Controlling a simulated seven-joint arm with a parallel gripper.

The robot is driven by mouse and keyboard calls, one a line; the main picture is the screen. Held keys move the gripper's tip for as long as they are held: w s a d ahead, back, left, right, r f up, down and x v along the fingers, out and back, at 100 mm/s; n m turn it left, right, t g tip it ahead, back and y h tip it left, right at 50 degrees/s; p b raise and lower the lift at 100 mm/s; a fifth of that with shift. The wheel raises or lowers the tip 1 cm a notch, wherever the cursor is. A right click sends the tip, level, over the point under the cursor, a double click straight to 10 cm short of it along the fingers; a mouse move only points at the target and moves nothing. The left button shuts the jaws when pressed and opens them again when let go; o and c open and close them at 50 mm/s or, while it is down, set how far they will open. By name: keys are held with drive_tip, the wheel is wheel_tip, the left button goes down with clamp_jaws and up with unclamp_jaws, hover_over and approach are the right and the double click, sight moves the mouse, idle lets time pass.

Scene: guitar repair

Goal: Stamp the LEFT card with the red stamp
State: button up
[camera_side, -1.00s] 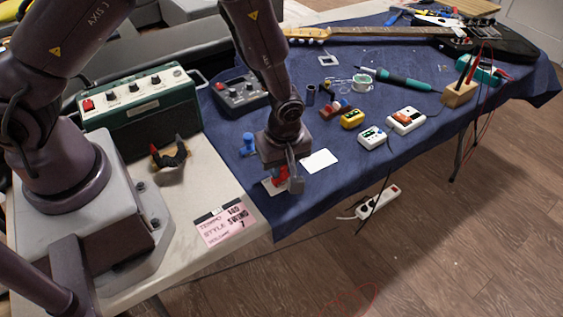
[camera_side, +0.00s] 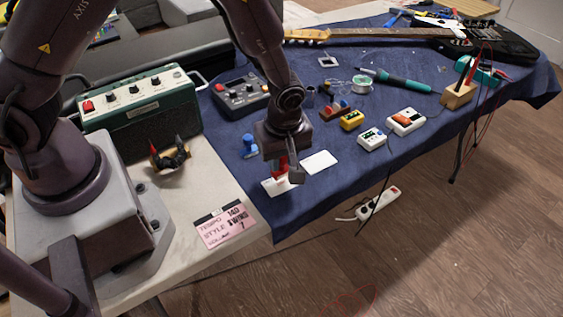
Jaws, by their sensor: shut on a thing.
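My gripper (camera_side: 284,168) is shut on the red stamp (camera_side: 279,166) and holds it upright. The left card (camera_side: 271,187), small and white, lies on the blue cloth just below the stamp, and the gripper hides part of it. The stamp's lower end looks close above this card; I cannot tell whether it touches. Any mark on the card is too small to tell. A second white card (camera_side: 320,162) lies to the right, apart from the stamp. A blue stamp (camera_side: 249,147) stands on the cloth to the left.
Yellow (camera_side: 352,121) and white (camera_side: 372,139) pedals stand right of the cards, with a larger white one (camera_side: 405,122). A grey mixer (camera_side: 242,93) and green amplifier (camera_side: 141,110) are behind to the left. A pink note (camera_side: 225,229) lies in front.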

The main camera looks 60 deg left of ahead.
drive_tip(key=shift+r, duration=2.1)
